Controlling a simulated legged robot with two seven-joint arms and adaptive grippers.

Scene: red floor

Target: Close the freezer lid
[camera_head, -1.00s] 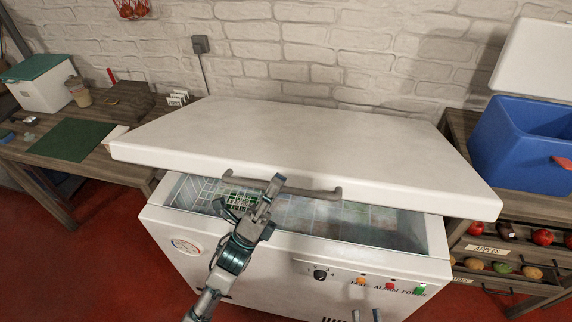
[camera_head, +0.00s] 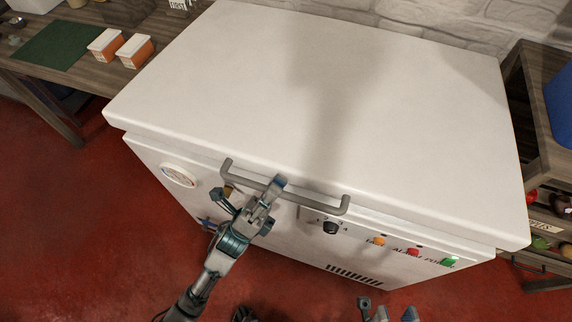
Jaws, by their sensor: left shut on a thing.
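The white freezer lid (camera_head: 300,90) lies over the freezer body (camera_head: 320,250), and the inside is hidden. At most a thin dark seam shows under its front edge. The grey lid handle (camera_head: 318,197) runs along the lid's front. My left gripper (camera_head: 270,192) is at the handle's left part, shut on its bar. My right gripper (camera_head: 388,308) is low at the bottom edge of the view, in front of the freezer and away from the lid. Its two fingers show apart with nothing between them.
A wooden table (camera_head: 85,75) at the left holds a green mat (camera_head: 60,43) and two orange-and-white tubs (camera_head: 134,51). A wooden shelf (camera_head: 540,110) with a blue box (camera_head: 562,105) stands close to the freezer's right side. Red floor is free at the left front.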

